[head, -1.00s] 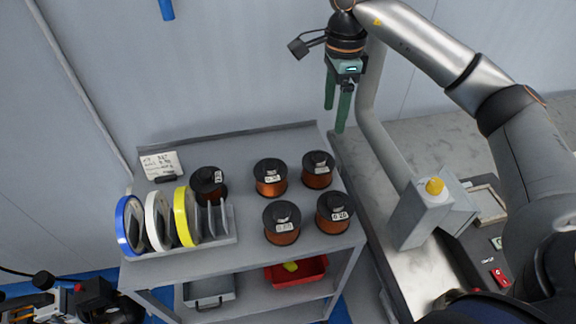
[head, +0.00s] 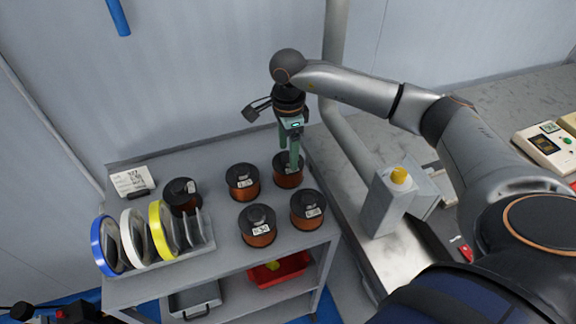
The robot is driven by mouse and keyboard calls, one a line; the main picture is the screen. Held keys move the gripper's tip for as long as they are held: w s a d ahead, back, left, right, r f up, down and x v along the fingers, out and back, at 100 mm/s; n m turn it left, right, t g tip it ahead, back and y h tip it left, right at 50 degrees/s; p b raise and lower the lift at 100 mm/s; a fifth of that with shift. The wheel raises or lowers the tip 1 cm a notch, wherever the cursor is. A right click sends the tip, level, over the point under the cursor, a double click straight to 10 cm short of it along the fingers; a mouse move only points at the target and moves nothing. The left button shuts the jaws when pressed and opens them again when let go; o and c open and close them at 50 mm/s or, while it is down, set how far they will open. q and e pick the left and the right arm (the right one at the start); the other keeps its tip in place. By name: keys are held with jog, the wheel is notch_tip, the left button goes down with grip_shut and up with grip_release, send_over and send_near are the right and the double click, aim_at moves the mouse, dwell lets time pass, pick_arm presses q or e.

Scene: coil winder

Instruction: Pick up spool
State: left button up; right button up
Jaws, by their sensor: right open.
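One is at back right (head: 287,178), one at back middle (head: 242,188), one at front right (head: 307,217), one at front middle (head: 257,232) and one at left (head: 181,190). My right gripper (head: 290,165) is open with green fingers pointing down at the back right spool. The fingers hide part of that spool, and I cannot tell whether they touch it. In the lower left corner, only a dark part of my left arm shows; its jaws do not.
A rack at left holds blue (head: 103,246), white (head: 132,238) and yellow (head: 162,228) rimmed discs. The lower shelf has a red bin (head: 279,270) and a grey tray (head: 194,300). A bench with a yellow-knobbed grey box (head: 385,205) adjoins at right.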

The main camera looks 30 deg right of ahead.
jog(key=shift+f, duration=0.55)
grip_shut()
jog(key=shift+r, duration=0.15)
dwell(0.9)
